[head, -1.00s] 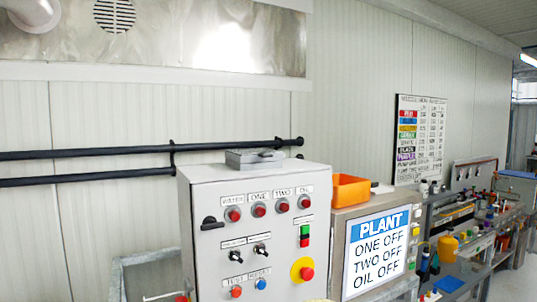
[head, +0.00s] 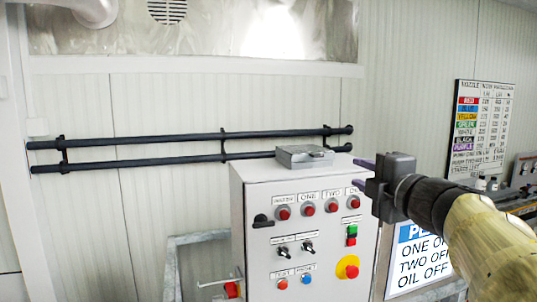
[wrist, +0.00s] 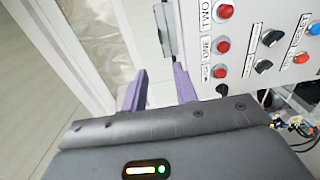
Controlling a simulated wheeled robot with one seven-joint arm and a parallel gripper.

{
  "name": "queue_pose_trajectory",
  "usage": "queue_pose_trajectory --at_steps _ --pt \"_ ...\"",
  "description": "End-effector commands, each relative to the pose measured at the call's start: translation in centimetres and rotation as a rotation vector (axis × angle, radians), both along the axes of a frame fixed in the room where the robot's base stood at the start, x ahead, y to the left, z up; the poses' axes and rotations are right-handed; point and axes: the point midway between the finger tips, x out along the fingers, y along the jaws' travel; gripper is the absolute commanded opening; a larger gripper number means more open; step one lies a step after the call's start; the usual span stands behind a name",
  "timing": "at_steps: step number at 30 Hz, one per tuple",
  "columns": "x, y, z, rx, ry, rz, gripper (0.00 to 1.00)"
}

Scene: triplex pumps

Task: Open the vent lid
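A flat grey metal box with a lid (head: 304,156) sits on top of the white control cabinet (head: 250,195); its lid looks closed. No label marks it as the vent lid. Part of what looks like this box (wrist: 164,30) also shows at the top of the wrist view. My gripper (head: 364,174) is to the right of the box in the head view, apart from it. In the wrist view its purple fingers (wrist: 160,88) are spread with nothing between them.
The cabinet front carries red lamps (head: 308,208), black knobs, and a yellow-ringed red button (head: 347,267). Two dark horizontal pipes (head: 170,140) run along the wall behind.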

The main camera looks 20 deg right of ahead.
Motion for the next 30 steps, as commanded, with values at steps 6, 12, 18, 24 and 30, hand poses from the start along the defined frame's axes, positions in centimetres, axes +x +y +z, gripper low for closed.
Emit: queue_pose_trajectory --at_steps 6,12,18,24,30 --pt "0.2 0.0 -0.1 0.003 0.001 0.000 0.29" --pt "1.8 0.1 0.0 0.005 0.002 0.001 0.29" --pt "5.1 0.2 0.0 0.005 0.003 0.000 0.29" --pt "8.7 0.3 0.0 0.005 0.003 0.001 0.29" --pt "12.2 0.4 0.0 0.006 0.003 0.000 0.29"
